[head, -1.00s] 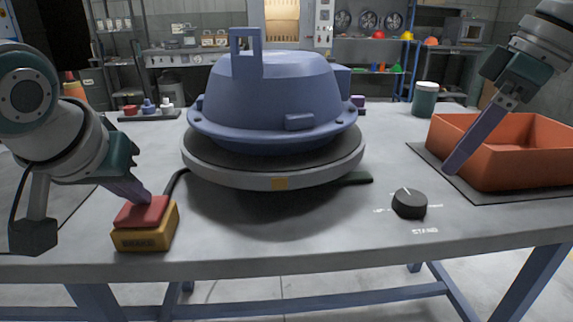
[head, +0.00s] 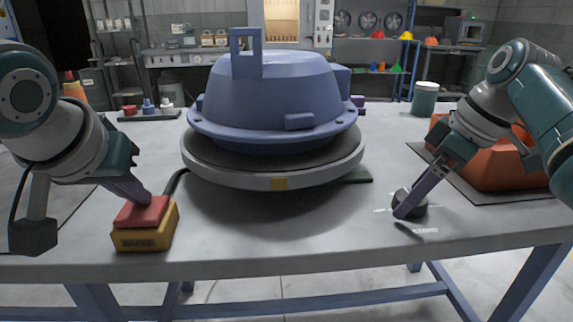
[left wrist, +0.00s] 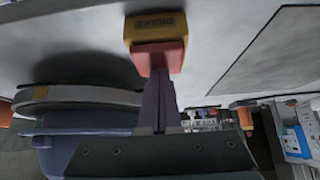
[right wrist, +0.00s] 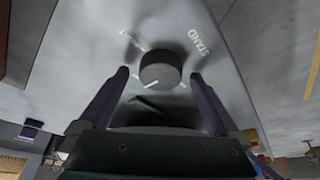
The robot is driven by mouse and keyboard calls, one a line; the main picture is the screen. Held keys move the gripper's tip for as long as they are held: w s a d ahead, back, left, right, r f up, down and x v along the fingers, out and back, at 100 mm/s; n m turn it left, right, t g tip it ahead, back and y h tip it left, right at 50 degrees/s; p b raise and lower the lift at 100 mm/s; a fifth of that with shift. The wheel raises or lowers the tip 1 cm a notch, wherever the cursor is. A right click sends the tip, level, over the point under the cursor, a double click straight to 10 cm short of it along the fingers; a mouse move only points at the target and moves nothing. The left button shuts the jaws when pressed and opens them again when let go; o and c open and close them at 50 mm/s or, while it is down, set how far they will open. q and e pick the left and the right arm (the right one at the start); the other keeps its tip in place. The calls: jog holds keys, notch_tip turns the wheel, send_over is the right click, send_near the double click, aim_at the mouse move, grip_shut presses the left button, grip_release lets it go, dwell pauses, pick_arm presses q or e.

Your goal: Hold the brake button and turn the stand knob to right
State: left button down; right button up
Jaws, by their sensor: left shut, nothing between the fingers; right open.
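The brake button is a red cap (head: 141,212) on a yellow box (head: 145,240) at the table's front left. My left gripper (head: 143,196) is shut and empty, its fingertips on the red cap; the left wrist view shows the cap (left wrist: 160,57) at the fingertips. The stand knob (head: 420,209) is a round black dial at the table's right, partly hidden by my right gripper (head: 402,212). In the right wrist view the open fingers (right wrist: 160,76) stand on either side of the knob (right wrist: 161,66), with gaps. Its white pointer line faces the gripper's palm side.
A blue hood (head: 268,95) sits on a round grey stand (head: 230,178) at the table's middle, between my arms. An orange bin (head: 490,172) stands at the right behind my right arm. A green-grey jar (head: 424,98) is at the back right. The front table strip (head: 290,235) is clear.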

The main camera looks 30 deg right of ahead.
jog(key=c, duration=1.4)
